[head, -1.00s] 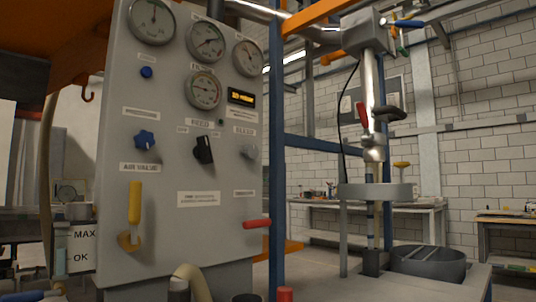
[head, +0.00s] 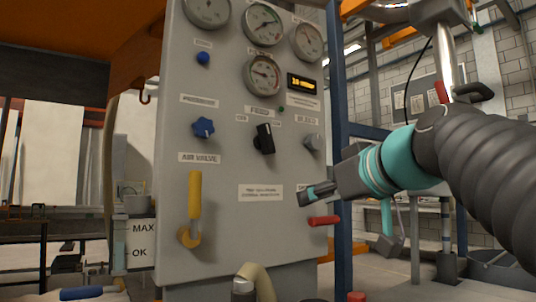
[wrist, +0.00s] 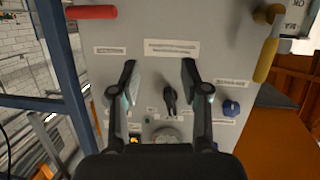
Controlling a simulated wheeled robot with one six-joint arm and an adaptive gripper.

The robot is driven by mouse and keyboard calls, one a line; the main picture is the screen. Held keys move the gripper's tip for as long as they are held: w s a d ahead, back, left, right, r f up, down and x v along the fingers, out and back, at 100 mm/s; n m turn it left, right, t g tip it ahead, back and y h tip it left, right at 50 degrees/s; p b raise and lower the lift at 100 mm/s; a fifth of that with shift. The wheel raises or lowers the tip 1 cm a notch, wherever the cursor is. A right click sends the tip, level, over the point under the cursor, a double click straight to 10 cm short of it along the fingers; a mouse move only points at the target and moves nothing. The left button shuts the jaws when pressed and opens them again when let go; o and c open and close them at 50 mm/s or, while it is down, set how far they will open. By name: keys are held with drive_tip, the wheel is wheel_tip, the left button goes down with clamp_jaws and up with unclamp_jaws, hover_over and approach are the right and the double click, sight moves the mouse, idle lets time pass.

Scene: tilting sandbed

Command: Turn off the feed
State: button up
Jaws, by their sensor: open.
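The feed knob (head: 264,139) is a black lever knob on the grey control panel (head: 225,245), under the FEED label and a row of gauges. Its bar stands near upright, with its top leaning slightly left. Small labels sit on both sides of its top, too blurred to read surely. My gripper (head: 312,194) is in front of the panel's right edge, lower and to the right of the knob. In the wrist view the picture is upside down; my open, empty gripper (wrist: 158,68) has its fingers apart, with the black knob (wrist: 169,98) beyond, between them and not touched.
A blue knob (head: 203,128) is left of the feed knob and a grey knob (head: 313,142) right. A yellow valve handle (head: 195,195) and a red handle (head: 324,221) stick out lower down. A blue post (head: 341,110) rises beside the panel's right edge.

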sight(269, 135)
wheel_tip(269, 135, up, 12)
drive_tip(key=a+n+t+y, duration=0.2)
drive_tip(key=n+y, duration=0.1)
drive_tip(key=n, duration=0.1)
drive_tip(key=p+x, duration=0.3)
drive_tip(key=x, duration=1)
drive_tip(key=shift+f, duration=0.15)
